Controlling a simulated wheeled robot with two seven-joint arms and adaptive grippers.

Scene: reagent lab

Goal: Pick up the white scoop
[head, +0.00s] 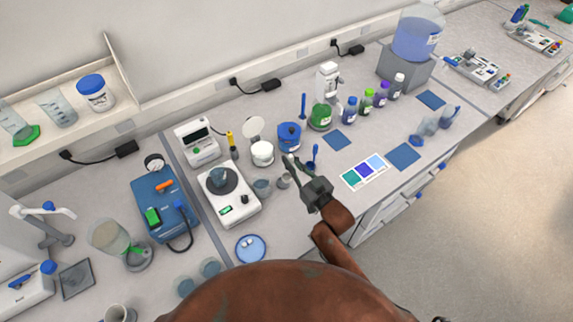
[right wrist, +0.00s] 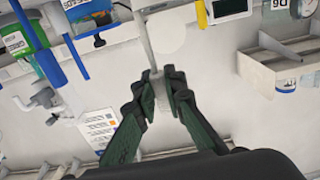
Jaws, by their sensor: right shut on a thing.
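The white scoop (right wrist: 147,45) shows in the right wrist view as a slim pale shaft rising from between my fingertips. My right gripper (right wrist: 160,78) is shut on its lower end. In the head view my right gripper (head: 291,160) is above the bench, just in front of the blue-lidded tub (head: 289,136). The scoop is too small there to make out clearly. The scoop's far end cannot be clearly told from the pale background in the wrist view. My left gripper is not in view.
A white balance (head: 228,202), an open white jar (head: 262,153) and small grey cups (head: 262,187) stand left of the gripper. A blue scoop (head: 314,157) stands close to its right. A colour card (head: 364,172) lies right.

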